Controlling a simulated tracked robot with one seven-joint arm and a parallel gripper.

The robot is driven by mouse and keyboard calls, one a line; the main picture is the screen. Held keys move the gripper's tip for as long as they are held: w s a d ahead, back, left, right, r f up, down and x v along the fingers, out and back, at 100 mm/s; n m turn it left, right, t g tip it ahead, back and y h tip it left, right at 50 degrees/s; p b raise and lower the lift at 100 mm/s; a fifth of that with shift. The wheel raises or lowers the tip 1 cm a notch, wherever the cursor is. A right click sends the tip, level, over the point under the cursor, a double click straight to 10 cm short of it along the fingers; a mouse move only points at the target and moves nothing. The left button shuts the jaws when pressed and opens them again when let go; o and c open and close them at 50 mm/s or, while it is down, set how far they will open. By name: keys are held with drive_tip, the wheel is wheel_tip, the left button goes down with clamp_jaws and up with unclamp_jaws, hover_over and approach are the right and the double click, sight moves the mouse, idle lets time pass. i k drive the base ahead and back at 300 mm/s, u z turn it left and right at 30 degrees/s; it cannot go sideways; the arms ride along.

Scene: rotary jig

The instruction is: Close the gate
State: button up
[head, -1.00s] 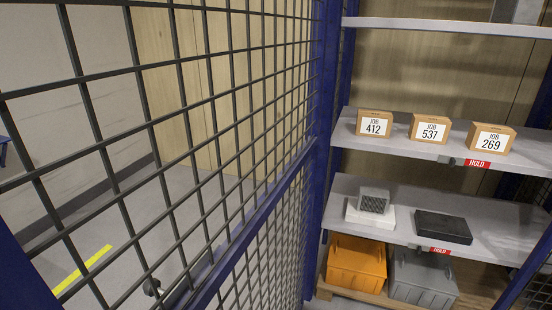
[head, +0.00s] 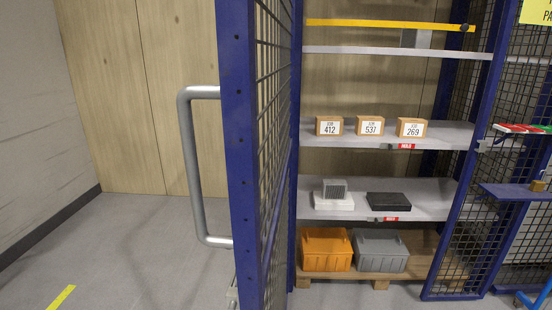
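The gate (head: 240,150) is a blue-framed mesh panel, seen nearly edge-on in the middle of the head view. It stands open, swung out toward me, with the shelving bay showing to its right. A grey tubular handle (head: 191,165) sticks out from the left side of its near upright. My gripper is not in the head view, so I cannot see whether it is open or touching the gate.
Behind the gate, shelves (head: 430,132) hold three job boxes (head: 369,127), a black block (head: 388,199), an orange bin (head: 326,248) and a grey bin (head: 380,250). A blue mesh side panel (head: 465,235) stands right. The grey floor (head: 140,245) at left is clear.

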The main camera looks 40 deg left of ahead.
sight(254, 227)
drive_tip(key=u, duration=0.05)
drive_tip(key=k, duration=1.8)
drive_tip(key=u, duration=1.05)
drive_tip(key=i, duration=1)
